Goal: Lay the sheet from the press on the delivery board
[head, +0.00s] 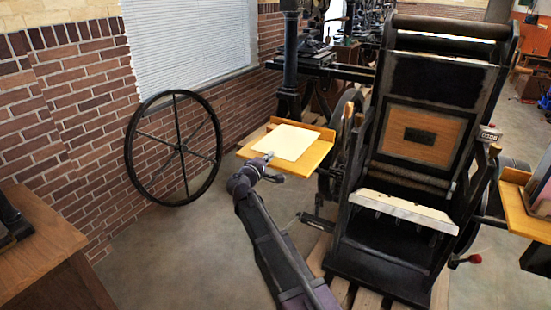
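A cream sheet (288,141) is on or just above a yellow wooden board (314,157) with raised edges, at the left side of the black press (440,80). I take this board for the delivery board. The sheet looks flat and within the board's edges. My gripper (268,157) is at the sheet's near edge and overlaps it in the picture. The fingers are too small to tell whether they are open or closed on the sheet. The press stands open, with a wooden panel and a dark block (420,135) in its frame.
A second yellow board (520,208) is on the press's right side, with a red-tipped handle (474,259) below it. A large spoked wheel (174,148) leans on the brick wall at left. A wooden table (40,245) is at lower left. Bare floor lies between the table and my arm.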

